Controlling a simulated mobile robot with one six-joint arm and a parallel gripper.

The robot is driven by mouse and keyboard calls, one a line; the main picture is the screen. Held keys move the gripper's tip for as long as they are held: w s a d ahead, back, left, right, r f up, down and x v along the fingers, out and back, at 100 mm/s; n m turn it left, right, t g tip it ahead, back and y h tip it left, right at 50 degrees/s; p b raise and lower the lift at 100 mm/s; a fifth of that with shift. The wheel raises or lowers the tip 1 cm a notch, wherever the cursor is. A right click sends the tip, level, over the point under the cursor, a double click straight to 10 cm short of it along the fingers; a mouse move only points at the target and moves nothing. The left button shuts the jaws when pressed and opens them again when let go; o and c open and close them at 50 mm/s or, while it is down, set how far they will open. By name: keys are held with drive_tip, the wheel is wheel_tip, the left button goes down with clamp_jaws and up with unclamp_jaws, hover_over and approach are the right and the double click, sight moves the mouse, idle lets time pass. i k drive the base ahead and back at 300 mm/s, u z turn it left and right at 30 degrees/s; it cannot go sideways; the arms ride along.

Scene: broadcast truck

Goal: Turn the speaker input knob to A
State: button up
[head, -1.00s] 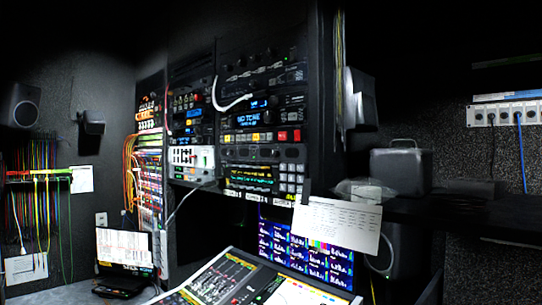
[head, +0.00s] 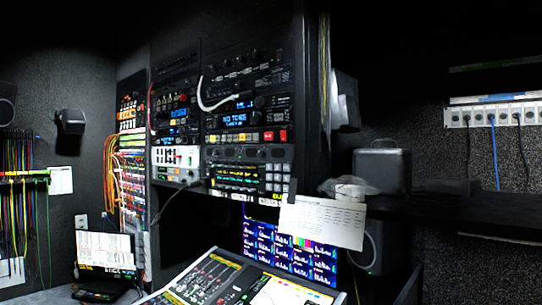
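A tall equipment rack (head: 312,100) stands in the middle of the head view, with several panels of knobs, buttons and small displays. A row of small dark knobs (head: 240,60) runs across an upper panel. Its labels are too small to read, and I cannot tell which knob is the speaker input knob. Wall speakers show at the left: one small dark speaker (head: 70,121) and another cut by the left edge. My gripper is not in view.
A mixing console (head: 215,283) and a lit monitor (head: 290,255) stand below the rack. A paper sheet (head: 322,221) hangs in front of the monitor. A dark shelf (head: 470,205) with a dark box (head: 383,168) is at the right. Patch cables (head: 20,160) hang at the left.

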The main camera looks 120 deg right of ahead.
sight(261, 154)
drive_tip(key=z, duration=4.05)
drive_tip(key=i, duration=0.1)
drive_tip(key=u, duration=2.85)
drive_tip(key=i, duration=0.55)
drive_tip(key=z, duration=0.2)
drive_tip(key=k, duration=0.55)
drive_tip(key=u, duration=0.1)
